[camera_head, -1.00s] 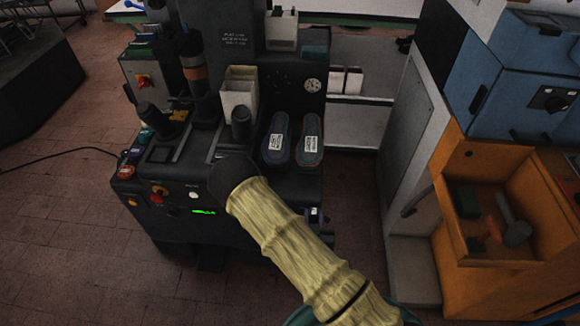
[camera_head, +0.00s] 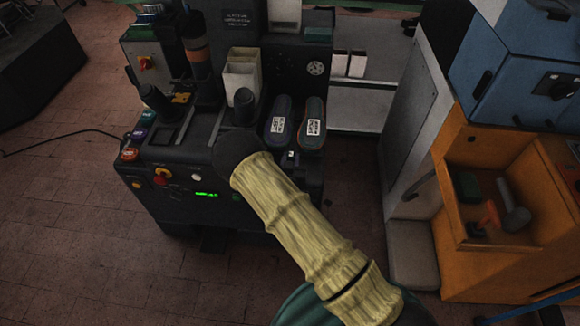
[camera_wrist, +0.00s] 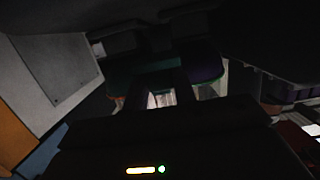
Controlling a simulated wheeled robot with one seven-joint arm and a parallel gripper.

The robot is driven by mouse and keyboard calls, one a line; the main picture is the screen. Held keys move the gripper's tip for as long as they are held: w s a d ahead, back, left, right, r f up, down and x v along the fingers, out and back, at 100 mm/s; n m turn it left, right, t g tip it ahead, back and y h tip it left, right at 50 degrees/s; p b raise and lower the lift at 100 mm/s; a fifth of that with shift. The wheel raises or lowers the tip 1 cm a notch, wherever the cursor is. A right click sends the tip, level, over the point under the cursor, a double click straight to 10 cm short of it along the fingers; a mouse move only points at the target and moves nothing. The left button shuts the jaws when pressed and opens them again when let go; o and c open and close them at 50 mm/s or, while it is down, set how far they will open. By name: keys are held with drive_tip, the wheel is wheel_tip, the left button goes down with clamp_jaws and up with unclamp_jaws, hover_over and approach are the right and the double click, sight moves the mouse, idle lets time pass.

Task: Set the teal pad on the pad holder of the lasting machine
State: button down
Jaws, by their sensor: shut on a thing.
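The lasting machine (camera_head: 180,208) is the black machine left of centre in the head view. Two shoe-like forms with white labels, one purple-edged (camera_head: 279,123) and one orange-edged (camera_head: 312,124), lie on its right side. In the wrist view their green (camera_wrist: 133,68) and purple (camera_wrist: 206,66) undersides or edges show in deep shadow. In the head view my arm hides the gripper, in front of the machine. I cannot make out the pad holder.
Posts and a black knob (camera_head: 244,104) stand up from the machine near my arm. A white bin (camera_head: 241,78) is behind them. At right are a grey cabinet (camera_head: 412,130) and an orange drawer unit (camera_head: 460,275) holding a hammer (camera_head: 513,205). The floor at left is mostly clear.

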drive_tip(key=shift+f, duration=0.4)
drive_tip(key=shift+f, duration=0.1)
drive_tip(key=shift+w+a+f, duration=0.1)
drive_tip(key=shift+w+f, duration=0.1)
drive_tip(key=shift+f, duration=0.75)
drive_tip(key=shift+w+a+f, duration=0.1)
drive_tip(key=shift+w+f, duration=0.1)
drive_tip(key=shift+f, duration=0.7)
drive_tip(key=shift+f+b, duration=0.25)
drive_tip(key=shift+b, duration=0.1)
drive_tip(key=c, duration=1.1)
unclamp_jaws()
drive_tip(key=shift+r, duration=0.1)
